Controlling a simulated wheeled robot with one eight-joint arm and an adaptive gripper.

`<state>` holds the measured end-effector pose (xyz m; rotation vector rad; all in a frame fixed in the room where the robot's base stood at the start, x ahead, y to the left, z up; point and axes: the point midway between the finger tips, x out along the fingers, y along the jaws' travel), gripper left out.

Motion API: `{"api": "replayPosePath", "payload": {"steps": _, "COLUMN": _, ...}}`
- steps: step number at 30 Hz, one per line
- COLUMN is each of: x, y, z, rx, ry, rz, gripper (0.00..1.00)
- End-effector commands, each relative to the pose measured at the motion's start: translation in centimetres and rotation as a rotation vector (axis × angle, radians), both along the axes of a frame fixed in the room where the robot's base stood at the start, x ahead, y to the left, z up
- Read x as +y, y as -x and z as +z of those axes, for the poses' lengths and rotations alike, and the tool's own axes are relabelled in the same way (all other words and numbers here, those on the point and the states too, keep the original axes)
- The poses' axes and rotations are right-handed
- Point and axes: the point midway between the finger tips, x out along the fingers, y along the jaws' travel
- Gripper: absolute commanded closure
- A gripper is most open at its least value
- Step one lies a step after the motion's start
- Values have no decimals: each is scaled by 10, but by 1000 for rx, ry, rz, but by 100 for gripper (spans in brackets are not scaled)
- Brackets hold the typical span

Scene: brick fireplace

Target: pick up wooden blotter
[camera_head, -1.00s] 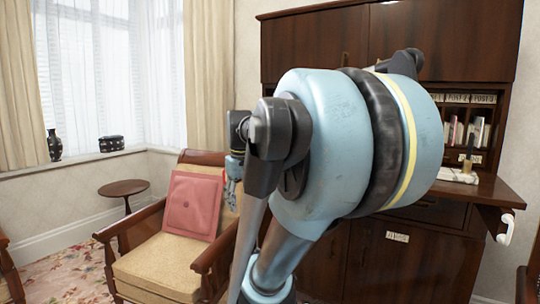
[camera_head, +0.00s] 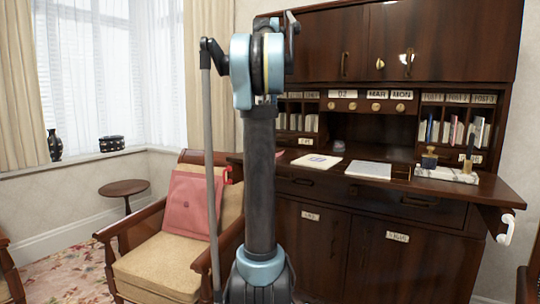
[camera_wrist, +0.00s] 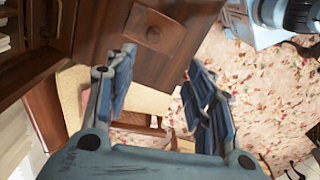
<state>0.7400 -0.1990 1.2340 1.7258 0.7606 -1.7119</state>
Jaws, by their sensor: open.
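A brown wooden square piece with a small knob, which looks like the wooden blotter (camera_wrist: 152,34), lies on the dark desk top near its edge in the wrist view. My gripper (camera_wrist: 163,57) is open and empty, its two fingers spread. In that picture the blotter lies just above the fingertips, and I see no contact. In the head view my arm stands upright in front of the desk's left end. It hides most of my gripper, and I cannot make out this piece there.
The desk top (camera_head: 459,188) carries papers (camera_head: 317,161), a sheet (camera_head: 369,169), a dark knobbed object (camera_head: 429,159) and a white stand (camera_head: 447,174). An armchair (camera_head: 150,273) with a pink cushion (camera_head: 192,204) stands left of the desk. A small round table (camera_head: 124,188) stands behind it.

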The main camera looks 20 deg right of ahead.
Motion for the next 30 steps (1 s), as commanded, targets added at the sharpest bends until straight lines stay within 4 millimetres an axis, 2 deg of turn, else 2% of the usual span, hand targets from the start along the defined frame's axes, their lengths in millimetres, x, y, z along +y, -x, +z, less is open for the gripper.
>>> {"api": "replayPosePath", "payload": {"steps": 4, "x": -13, "y": -8, "z": 10, "rx": 7, "ry": -3, "rz": 30, "gripper": 51}}
{"api": "replayPosePath", "payload": {"steps": 8, "x": -16, "y": -9, "z": 6, "rx": 9, "ry": -3, "rz": 41, "gripper": 51}}
{"api": "replayPosePath", "payload": {"steps": 24, "x": -16, "y": -9, "z": -81, "rx": 8, "ry": -3, "rz": 40, "gripper": 51}}
{"api": "replayPosePath", "payload": {"steps": 30, "x": -16, "y": -9, "z": -105, "rx": 8, "ry": -3, "rz": 40, "gripper": 51}}
